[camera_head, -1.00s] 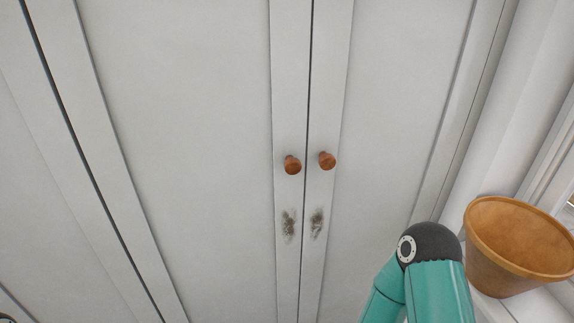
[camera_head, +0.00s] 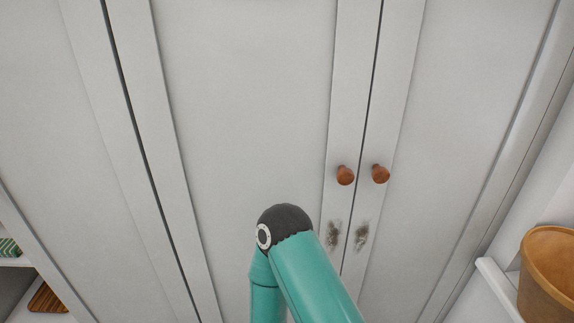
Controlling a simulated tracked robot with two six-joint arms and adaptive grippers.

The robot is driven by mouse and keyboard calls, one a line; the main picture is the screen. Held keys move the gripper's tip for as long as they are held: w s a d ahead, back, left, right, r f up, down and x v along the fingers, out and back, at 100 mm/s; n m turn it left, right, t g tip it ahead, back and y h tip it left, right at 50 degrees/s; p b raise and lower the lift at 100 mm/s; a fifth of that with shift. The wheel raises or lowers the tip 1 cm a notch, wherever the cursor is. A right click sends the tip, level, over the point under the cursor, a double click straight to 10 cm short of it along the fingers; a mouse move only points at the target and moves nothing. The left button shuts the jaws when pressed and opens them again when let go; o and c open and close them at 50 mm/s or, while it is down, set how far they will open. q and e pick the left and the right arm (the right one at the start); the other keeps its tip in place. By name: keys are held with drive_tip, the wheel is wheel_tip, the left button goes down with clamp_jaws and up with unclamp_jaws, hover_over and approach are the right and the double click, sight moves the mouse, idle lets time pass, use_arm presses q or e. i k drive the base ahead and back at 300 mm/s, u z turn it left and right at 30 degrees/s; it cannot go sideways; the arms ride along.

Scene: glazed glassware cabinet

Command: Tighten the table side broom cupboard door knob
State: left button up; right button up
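Two round reddish-brown wooden knobs sit side by side on a pair of pale grey cupboard doors. The left knob (camera_head: 345,175) is on the left door (camera_head: 250,120) and the right knob (camera_head: 380,173) is on the right door (camera_head: 455,120). Both doors look closed, with a thin dark gap between them. Whether either knob is loose cannot be told. My teal arm with a dark joint stands in front of the left door, below and left of the knobs. Neither gripper shows, and nothing touches the knobs.
Dark smudges (camera_head: 345,234) mark both doors below the knobs. An orange-brown pot (camera_head: 550,275) stands at the lower right by a white ledge (camera_head: 497,285). Open shelves with a green patterned item (camera_head: 9,248) and a brown wooden item (camera_head: 47,300) are at the lower left.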

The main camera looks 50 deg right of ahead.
sight(344, 176)
drive_tip(key=z, duration=0.3)
drive_tip(key=i, duration=0.2)
drive_tip(key=u, duration=1.75)
drive_tip(key=k, duration=0.5)
drive_tip(key=u, duration=0.25)
drive_tip(key=i, duration=0.2)
drive_tip(key=z, duration=2.1)
drive_tip(key=k, duration=0.8)
drive_tip(key=z, duration=0.3)
drive_tip(key=i, duration=0.35)
drive_tip(key=z, duration=0.15)
